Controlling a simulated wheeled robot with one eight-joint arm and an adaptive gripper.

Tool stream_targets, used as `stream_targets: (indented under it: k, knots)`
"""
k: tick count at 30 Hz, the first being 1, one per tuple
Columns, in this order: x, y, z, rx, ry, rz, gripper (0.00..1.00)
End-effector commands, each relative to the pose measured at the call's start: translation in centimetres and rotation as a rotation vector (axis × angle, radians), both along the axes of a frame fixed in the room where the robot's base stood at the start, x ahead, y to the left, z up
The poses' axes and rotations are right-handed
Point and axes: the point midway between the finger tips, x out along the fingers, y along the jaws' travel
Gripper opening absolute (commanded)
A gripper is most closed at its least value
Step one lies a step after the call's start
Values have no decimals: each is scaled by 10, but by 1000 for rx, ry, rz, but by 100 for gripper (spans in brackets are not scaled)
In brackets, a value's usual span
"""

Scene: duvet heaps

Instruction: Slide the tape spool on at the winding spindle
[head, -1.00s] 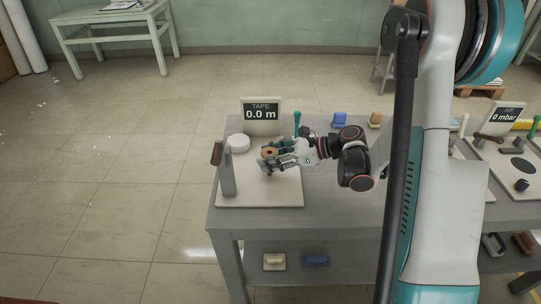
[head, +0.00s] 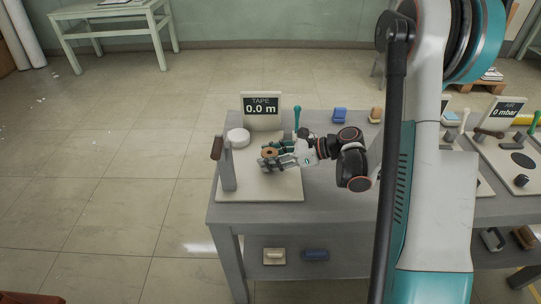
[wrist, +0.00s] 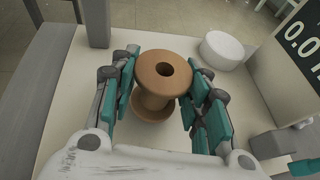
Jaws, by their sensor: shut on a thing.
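The tape spool is a brown flanged reel with a hole through its middle; it stands upright in the wrist view (wrist: 164,72) and shows small in the head view (head: 270,152). My gripper (head: 268,158) is shut on it, with teal-padded fingers on both sides of its waist in the wrist view (wrist: 160,88). The spool is over the pale board (head: 262,190); I cannot tell how far above it. A grey post (head: 228,168) with a brown grip at its top stands left of the gripper. No bare spindle can be clearly made out.
A white round block (head: 238,138) lies behind the spool, and a "TAPE 0.0 m" display (head: 262,108) stands at the back. A green-handled lever (head: 297,118) is behind my wrist. Blue (head: 339,115) and tan (head: 376,115) pieces sit farther back. The board's front is clear.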

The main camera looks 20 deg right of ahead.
Motion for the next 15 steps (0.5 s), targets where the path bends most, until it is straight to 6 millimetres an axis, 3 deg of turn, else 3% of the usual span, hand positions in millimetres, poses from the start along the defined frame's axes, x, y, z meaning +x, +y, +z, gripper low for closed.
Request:
stream_targets:
  k: [15]
  knots:
    - [0, 0, -12, 0, 0, 0, 19]
